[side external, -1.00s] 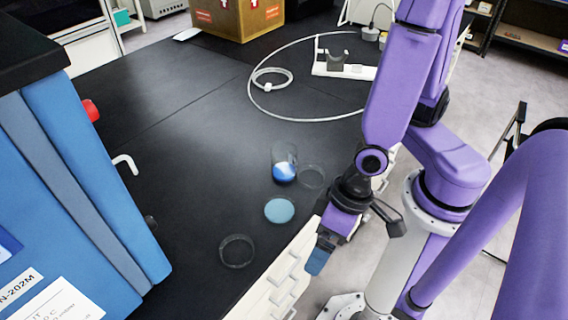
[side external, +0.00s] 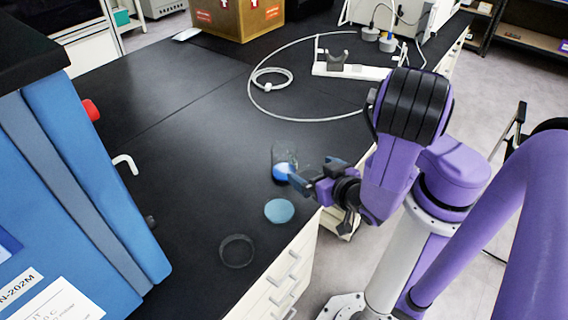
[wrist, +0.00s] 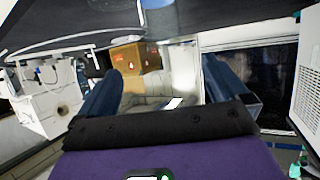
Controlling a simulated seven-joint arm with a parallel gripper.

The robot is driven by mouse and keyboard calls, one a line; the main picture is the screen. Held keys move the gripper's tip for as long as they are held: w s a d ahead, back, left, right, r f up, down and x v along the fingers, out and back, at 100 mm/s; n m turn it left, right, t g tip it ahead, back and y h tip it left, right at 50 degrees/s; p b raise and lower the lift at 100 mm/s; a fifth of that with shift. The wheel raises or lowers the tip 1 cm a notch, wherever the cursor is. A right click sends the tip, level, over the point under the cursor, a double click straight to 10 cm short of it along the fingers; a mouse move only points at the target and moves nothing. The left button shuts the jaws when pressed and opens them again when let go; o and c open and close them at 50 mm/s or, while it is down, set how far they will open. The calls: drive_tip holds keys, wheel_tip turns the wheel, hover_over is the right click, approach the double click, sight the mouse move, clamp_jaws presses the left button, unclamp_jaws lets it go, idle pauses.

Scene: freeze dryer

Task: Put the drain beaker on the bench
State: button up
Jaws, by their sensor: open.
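A clear glass beaker (side external: 284,158) with blue in its bottom stands upright on the black bench (side external: 190,165), near the front edge. I take it to be the drain beaker. My gripper (side external: 310,174) is level and low over the bench, just right of the beaker, with its fingers pointing towards it. In the wrist view my gripper (wrist: 165,95) shows two blue fingers spread wide. A faint pale shape lies between them, but I cannot tell whether it is the beaker's glass. Whether a finger touches the beaker is unclear.
A pale blue disc (side external: 279,210) and a clear round dish (side external: 236,251) lie in front of the beaker. A white tube (side external: 270,112) coils behind it, near a white stand (side external: 345,70). The blue machine (side external: 75,190) is at left. The bench's middle is clear.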

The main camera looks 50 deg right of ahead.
sight(292, 159)
drive_tip(key=x, duration=0.8)
drive_tip(key=shift+w+d+f, duration=0.1)
drive_tip(key=shift+w+f, duration=0.15)
drive_tip(key=shift+w, duration=0.1)
drive_tip(key=shift+a+x, duration=0.15)
drive_tip(key=shift+x, duration=1.35)
drive_tip(key=shift+a+x, duration=0.1)
drive_tip(key=shift+x, duration=1.35)
drive_tip(key=shift+c, duration=0.3)
drive_tip(key=c, duration=1.1)
drive_tip(key=shift+r, duration=4.75)
drive_tip(key=w+d+r+n+t+y, duration=0.1)
drive_tip(key=w+r+n+y, duration=0.2)
drive_tip(key=w, duration=0.4)
drive_tip(key=shift+n+y, duration=0.8)
drive_tip(key=shift+y, duration=0.4)
